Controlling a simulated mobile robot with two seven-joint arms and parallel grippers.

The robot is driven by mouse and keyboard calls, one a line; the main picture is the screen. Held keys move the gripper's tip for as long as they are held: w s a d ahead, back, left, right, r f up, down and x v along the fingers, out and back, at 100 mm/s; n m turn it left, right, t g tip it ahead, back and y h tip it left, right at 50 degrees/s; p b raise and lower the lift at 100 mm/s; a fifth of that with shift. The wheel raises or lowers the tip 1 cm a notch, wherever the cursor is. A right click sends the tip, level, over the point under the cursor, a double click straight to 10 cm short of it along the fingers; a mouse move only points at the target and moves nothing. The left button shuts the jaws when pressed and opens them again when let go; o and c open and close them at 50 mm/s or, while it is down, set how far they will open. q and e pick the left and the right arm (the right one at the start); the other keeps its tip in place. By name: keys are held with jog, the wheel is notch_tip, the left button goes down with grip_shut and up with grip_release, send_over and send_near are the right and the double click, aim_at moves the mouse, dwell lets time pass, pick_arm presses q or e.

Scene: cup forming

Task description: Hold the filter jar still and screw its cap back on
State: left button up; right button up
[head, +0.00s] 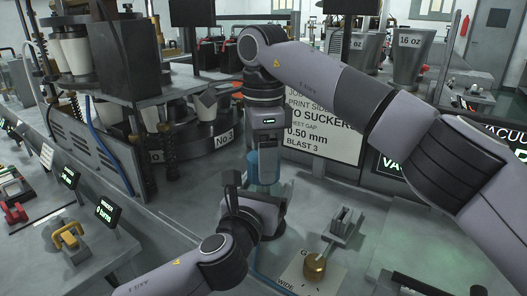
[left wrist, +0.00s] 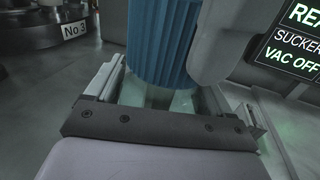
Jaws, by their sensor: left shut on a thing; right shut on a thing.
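A printed sign (head: 322,125) stands behind the jar. A brass knob (head: 315,266) on a plate and a small metal block (head: 344,222) lie to the right. A machine with a "No 3" label (head: 225,140) is at the left.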

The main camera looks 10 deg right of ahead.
pick_arm(q)
jog(key=shift+f, duration=0.1)
pick_arm(e)
jog(key=shift+f, duration=0.55)
dwell(0.4)
